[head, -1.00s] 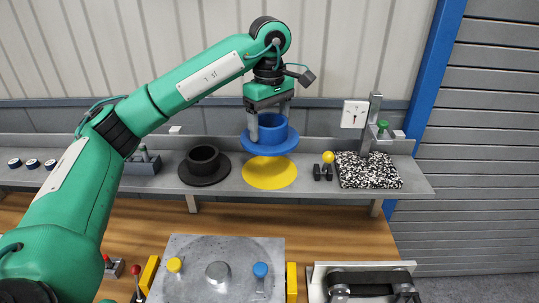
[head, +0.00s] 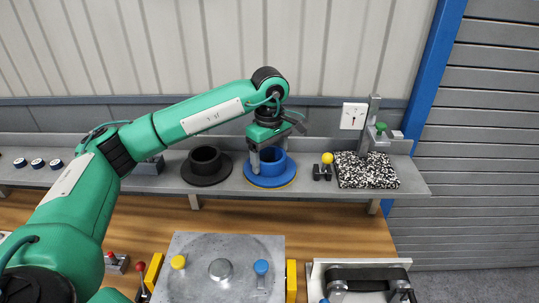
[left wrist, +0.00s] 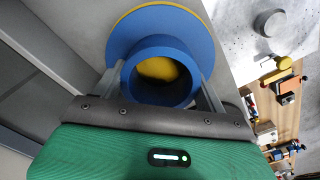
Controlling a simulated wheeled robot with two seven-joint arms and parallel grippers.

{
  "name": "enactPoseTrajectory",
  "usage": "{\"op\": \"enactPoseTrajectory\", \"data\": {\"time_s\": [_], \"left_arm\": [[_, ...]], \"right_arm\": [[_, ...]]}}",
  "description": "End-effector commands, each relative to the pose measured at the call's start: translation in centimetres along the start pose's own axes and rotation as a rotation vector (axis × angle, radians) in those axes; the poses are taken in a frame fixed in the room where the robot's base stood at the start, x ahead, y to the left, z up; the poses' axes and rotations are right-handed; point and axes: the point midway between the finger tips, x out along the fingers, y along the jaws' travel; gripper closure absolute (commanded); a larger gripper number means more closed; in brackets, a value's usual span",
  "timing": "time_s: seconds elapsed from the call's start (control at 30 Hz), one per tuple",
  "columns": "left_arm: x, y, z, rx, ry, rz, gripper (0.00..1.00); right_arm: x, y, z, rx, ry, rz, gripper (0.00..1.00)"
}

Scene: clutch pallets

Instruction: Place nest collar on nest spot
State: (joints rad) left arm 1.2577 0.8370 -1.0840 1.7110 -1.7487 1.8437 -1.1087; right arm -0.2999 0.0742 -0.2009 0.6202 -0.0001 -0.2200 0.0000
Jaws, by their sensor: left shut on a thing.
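The blue flanged collar (head: 258,181) sits over the yellow round spot (head: 292,183) on the grey shelf. Only a thin yellow edge shows around its flange. In the left wrist view the collar (left wrist: 118,42) stands with its open end toward the camera, and yellow shows through its bore and along one side of the flange. My left gripper (head: 268,158) points down and is shut on the collar's wall; its fingers also show in the left wrist view (left wrist: 160,88). Whether the flange fully touches the shelf is hard to tell. My right gripper is not in view.
A black flanged collar (head: 206,179) stands just left of the blue one. A small yellow-knobbed part (head: 327,160) and a speckled block (head: 366,170) with a post stand to the right. A grey plate (head: 220,290) with knobs lies in front on the wooden bench.

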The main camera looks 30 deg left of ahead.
Motion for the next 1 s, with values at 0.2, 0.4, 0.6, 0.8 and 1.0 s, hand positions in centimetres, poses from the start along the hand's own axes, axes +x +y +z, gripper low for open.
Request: {"op": "enactPoseTrajectory", "data": {"time_s": [0.2, 0.4, 0.6, 0.8, 1.0], "left_arm": [[0.2, 0.0, 0.0, 0.0, 0.0, 0.0, 0.07], [0.2, 0.0, 0.0, 0.0, 0.0, 0.0, 0.05], [-0.3, 0.0, 0.0, 0.0, 0.0, 0.0, 0.05], [-3.0, 0.1, 0.0, 0.0, 0.0, 0.005, 0.05], [-7.3, 0.1, 0.0, -0.001, 0.001, 0.004, 0.05]], "right_arm": [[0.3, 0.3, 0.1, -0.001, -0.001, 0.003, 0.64], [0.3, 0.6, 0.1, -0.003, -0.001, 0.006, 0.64], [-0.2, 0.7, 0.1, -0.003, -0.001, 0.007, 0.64], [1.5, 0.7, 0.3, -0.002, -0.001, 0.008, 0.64], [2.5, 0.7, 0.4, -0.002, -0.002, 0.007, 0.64]]}}
